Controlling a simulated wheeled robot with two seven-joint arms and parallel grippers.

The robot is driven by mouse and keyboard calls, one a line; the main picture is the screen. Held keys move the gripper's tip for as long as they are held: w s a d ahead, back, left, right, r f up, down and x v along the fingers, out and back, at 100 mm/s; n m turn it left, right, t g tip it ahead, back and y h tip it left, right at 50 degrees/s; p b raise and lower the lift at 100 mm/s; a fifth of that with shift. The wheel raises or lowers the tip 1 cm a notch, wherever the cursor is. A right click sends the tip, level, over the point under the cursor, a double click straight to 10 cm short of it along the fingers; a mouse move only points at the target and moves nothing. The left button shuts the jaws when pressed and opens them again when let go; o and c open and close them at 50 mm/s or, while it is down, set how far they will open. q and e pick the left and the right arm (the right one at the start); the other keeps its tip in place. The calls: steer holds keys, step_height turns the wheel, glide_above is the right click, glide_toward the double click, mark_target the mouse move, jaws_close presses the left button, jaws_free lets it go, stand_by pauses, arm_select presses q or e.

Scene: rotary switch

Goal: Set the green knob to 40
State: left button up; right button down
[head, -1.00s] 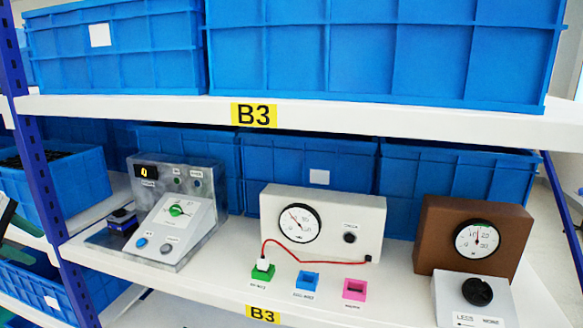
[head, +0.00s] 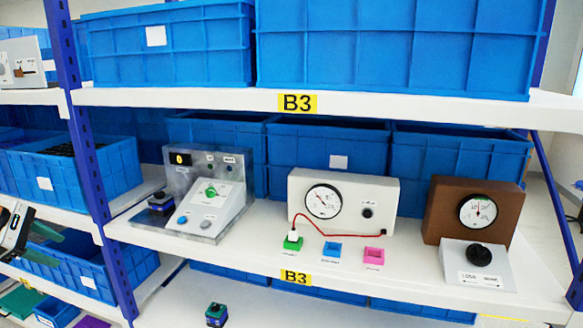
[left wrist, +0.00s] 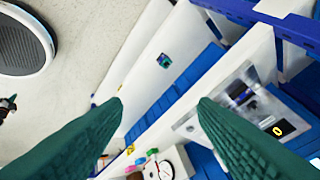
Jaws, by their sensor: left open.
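The green knob (head: 211,191) is small and sits on the sloped white face of a grey metal panel (head: 234,222) on the middle shelf. A small display (head: 180,159) at the panel's upper left shows a lit yellow digit that looks like 0. Two round buttons, one blue (head: 183,221), sit below the knob. The panel also shows in the left wrist view (left wrist: 262,92), beyond the right-hand finger. My left gripper (head: 38,252) is at the far left edge of the head view, well apart from the panel. It is open and empty, its green fingers spread wide in the left wrist view (left wrist: 160,102).
A white gauge box (head: 383,190) with a red cable and a brown gauge box (head: 438,207) with a black knob stand right of the panel. A blue upright (head: 98,190) stands between my left gripper and the panel. Blue crates line the shelves.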

arm_select(q)
steer(key=w+d+f+n+t+h, duration=0.25)
steer(key=d+f+n, duration=0.35)
steer(key=f, duration=0.4)
steer(key=w+d+f+n+t+h, duration=0.1)
steer(key=w+d+f+n+h, duration=0.3)
steer(key=d+f, duration=0.5)
steer(key=s+d+f+n+t+y, duration=0.1)
steer(key=s+f+n+t+y, duration=0.2)
steer(key=f+n, duration=0.75)
steer(key=s+d+f+n+t+y, duration=0.1)
steer(key=s+d+f+n+y, duration=0.15)
steer(key=s+f+n, duration=0.7)
steer(key=s+d+f+n+g+y, duration=0.1)
steer(key=s+f+n+g+y, duration=0.3)
steer(key=s+f, duration=0.65)
steer(key=s+d+f+n+g+y, duration=0.15)
steer(key=s+f+n, duration=0.55)
steer(key=f, duration=0.7)
steer(key=s+d+f+n+g, duration=0.2)
steer(key=s, duration=0.7)
steer(key=s+d+f+n+g, duration=0.2)
steer(key=s+f, duration=0.1)
steer(key=s, duration=0.6)
steer(key=s+d+f+n+g, duration=0.2)
steer(key=s+d+n, duration=0.1)
steer(key=s, duration=0.7)
steer(key=shift+f+g, duration=0.3)
steer(key=shift+g, duration=0.1)
